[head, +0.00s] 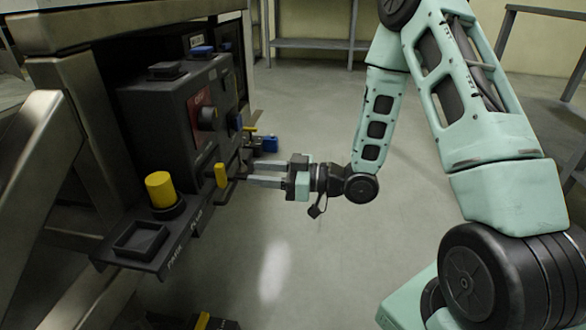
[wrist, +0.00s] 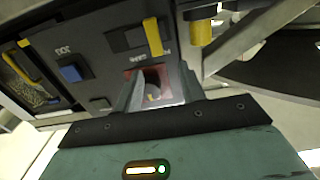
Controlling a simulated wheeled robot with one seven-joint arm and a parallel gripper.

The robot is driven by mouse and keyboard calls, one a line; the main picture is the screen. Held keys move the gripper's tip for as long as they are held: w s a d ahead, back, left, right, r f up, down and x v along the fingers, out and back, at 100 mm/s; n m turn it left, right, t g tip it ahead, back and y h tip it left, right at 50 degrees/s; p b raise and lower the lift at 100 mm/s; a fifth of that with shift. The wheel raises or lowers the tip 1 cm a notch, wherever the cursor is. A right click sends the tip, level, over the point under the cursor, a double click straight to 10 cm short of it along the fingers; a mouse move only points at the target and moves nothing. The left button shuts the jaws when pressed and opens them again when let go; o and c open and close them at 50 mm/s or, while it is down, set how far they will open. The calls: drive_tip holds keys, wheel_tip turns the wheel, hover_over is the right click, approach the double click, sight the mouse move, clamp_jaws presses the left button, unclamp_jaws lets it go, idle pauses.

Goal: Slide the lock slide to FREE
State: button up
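The lock slide shows as an upright yellow tab (head: 221,175) low on the front of the dark turret unit (head: 150,115). In the wrist view the yellow tab (wrist: 153,37) stands on a dark plate, above and beyond my fingertips. Small lettering beside it is too small to read surely. My gripper (head: 248,175) points at the unit, with its fingertips close to the right of the tab in the head view. In the wrist view my gripper (wrist: 163,85) has its fingers apart, with nothing held. The tab is not between them.
A dark knob (head: 207,117) on a red panel shows beyond my fingers in the wrist view (wrist: 153,88). A blue button (wrist: 72,72) is to its left there. A yellow plug (head: 160,190) stands on a shelf at the unit's lower left.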

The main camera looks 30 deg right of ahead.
drive_tip(key=p+v, duration=0.1)
drive_tip(key=v, duration=0.6)
idle(0.3)
drive_tip(key=a+g+h+p, duration=0.1)
drive_tip(key=a+g+h, duration=0.4)
drive_tip(key=a+h, duration=0.45)
drive_tip(key=s+a+r+m+g+h, duration=0.1)
drive_tip(key=s+a+r+g+h, duration=0.2)
drive_tip(key=s, duration=0.8)
drive_tip(key=s+a+r+m+g+h, duration=0.1)
drive_tip(key=s+a+r+g, duration=0.3)
drive_tip(key=s, duration=0.6)
wheel_tip(320, 180, up, 38)
drive_tip(key=p, duration=3.8)
drive_tip(key=shift+s+d+r+p, duration=0.2)
drive_tip(key=shift+s+d+p, duration=0.1)
drive_tip(key=shift+d+p, duration=0.1)
drive_tip(key=shift+y, duration=0.25)
